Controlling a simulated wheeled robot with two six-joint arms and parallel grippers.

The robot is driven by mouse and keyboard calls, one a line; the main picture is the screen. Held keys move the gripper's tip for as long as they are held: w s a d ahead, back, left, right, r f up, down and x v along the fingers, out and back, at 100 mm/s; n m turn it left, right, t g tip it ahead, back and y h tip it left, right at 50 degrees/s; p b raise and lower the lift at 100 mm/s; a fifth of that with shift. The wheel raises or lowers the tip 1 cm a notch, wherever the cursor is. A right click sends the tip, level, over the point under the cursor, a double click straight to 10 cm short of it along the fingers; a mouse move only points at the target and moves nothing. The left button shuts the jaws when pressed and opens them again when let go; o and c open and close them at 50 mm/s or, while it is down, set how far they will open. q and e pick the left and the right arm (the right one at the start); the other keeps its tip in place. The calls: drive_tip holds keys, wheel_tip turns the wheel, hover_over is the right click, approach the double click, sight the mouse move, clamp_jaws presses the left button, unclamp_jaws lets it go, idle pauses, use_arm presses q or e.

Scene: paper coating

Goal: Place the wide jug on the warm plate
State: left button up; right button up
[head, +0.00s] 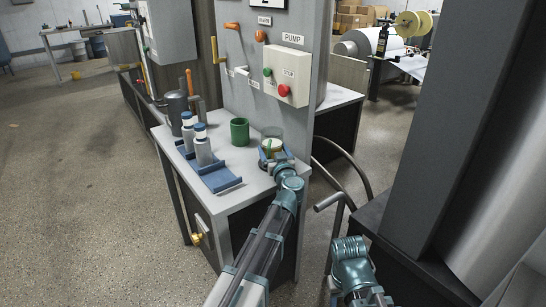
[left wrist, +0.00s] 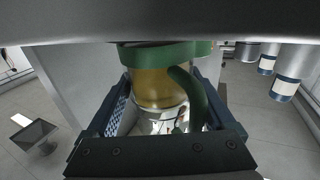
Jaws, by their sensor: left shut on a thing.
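The jug (left wrist: 158,90), with a yellowish body, green rim and green handle (left wrist: 187,95), is between the fingers of my left gripper (left wrist: 160,120) in the left wrist view. A shiny, clear lower part shows below the yellow. In the head view my left gripper (head: 273,156) is at the right end of the grey counter, around the jug's pale top (head: 271,145). It is shut on the jug. The fingers and wrist hide most of the jug's base, so I cannot tell what it rests on. I cannot make out the warm plate clearly.
A green cup (head: 239,133) stands left of my left gripper on the counter. Bottles (head: 203,150) stand on a blue tray (head: 221,180), with a dark grey jug (head: 176,112) behind. The panel with a red stop button (head: 284,91) rises behind the counter.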

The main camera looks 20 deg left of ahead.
use_arm(q)
drive_tip(key=shift+f, duration=0.15)
drive_tip(key=o, duration=1.2)
drive_tip(key=shift+c, duration=0.2)
drive_tip(key=shift+o, duration=0.7)
drive_tip(key=v, duration=1.2)
